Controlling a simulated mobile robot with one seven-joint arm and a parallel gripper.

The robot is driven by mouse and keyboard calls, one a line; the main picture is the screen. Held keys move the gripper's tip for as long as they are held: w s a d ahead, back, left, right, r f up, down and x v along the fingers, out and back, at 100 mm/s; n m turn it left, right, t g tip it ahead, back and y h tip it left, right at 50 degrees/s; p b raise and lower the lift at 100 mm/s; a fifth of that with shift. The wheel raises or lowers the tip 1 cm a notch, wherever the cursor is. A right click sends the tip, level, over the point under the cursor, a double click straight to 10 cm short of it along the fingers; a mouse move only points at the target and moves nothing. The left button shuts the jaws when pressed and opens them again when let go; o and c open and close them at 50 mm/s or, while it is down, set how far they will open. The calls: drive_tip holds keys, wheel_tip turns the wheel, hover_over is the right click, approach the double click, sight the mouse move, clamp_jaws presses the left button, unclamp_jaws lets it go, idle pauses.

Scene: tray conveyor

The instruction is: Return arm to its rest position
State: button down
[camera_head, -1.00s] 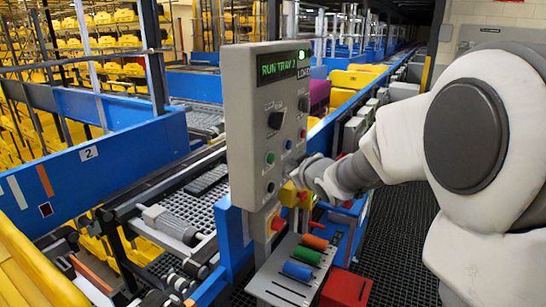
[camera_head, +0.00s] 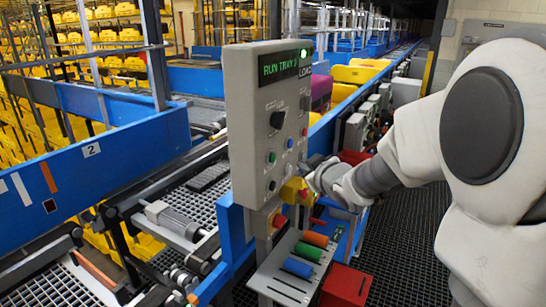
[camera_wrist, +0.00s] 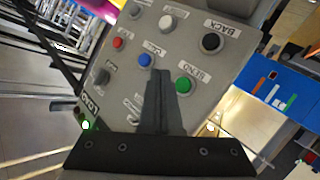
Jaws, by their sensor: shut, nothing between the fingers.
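My white arm reaches in from the right in the head view, and my gripper (camera_head: 312,176) is at its end, close to the lower right side of the grey control panel (camera_head: 266,120). The fingers are shut and empty. In the wrist view my gripper (camera_wrist: 160,78) shows dark closed fingers in front of the panel face (camera_wrist: 215,65). A green button (camera_wrist: 183,85), a blue button (camera_wrist: 145,60), a red button (camera_wrist: 117,43) and a black button (camera_wrist: 211,42) are visible around them. I cannot tell whether the fingertips touch the panel.
A small shelf (camera_head: 268,283) below the panel holds blue, green and orange cylinders. A red box (camera_head: 346,287) stands beside it. Blue conveyor rails (camera_head: 110,155) run along the left. A yellow tray (camera_head: 362,74) lies behind the panel. Dark mesh floor (camera_head: 405,235) is open under my arm.

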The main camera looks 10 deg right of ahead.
drive_tip(key=s+d+r+m+g+h, duration=0.1)
drive_tip(key=s+m+g+h, duration=0.1)
drive_tip(key=s, duration=0.4)
drive_tip(key=s+d+r+m+g+h, duration=0.1)
drive_tip(key=s+d+r+m+h, duration=0.1)
drive_tip(key=s, duration=0.5)
drive_tip(key=s+a+f+m+g, duration=0.1)
drive_tip(key=s+a+f+g, duration=0.1)
drive_tip(key=s, duration=0.8)
drive_tip(key=s+a+f+m+g+y, duration=0.1)
drive_tip(key=s+a+f+m+g, duration=0.1)
drive_tip(key=s, duration=0.8)
drive_tip(key=shift+s+m+g, duration=0.3)
drive_tip(key=shift+s+g, duration=0.05)
drive_tip(key=shift+g, duration=0.55)
drive_tip(key=shift+a, duration=0.25)
